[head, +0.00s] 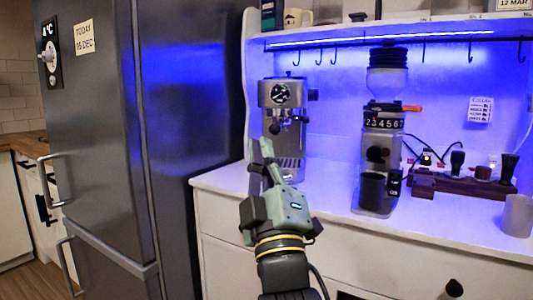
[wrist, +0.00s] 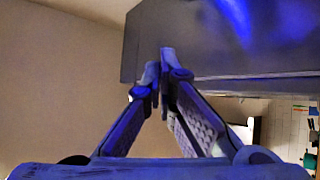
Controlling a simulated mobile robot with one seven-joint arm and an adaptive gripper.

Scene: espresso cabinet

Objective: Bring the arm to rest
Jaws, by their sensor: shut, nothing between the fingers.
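My gripper (head: 268,152) is raised in front of the white cabinet counter, with its fingers pointing up. In the head view it overlaps the lower left part of the espresso machine (head: 283,98). In the wrist view the two fingertips (wrist: 159,75) are together, with nothing held between them. The wrist camera looks up past the fingers at the ceiling and the top of a dark fridge-like block (wrist: 210,40).
A tall grey fridge (head: 100,130) stands at the left. A coffee grinder (head: 381,150) stands on the white counter (head: 440,225) to the right of the machine. A wooden tool stand (head: 460,187) and a pale cup (head: 518,215) are farther right. Hooks hang from a rail above.

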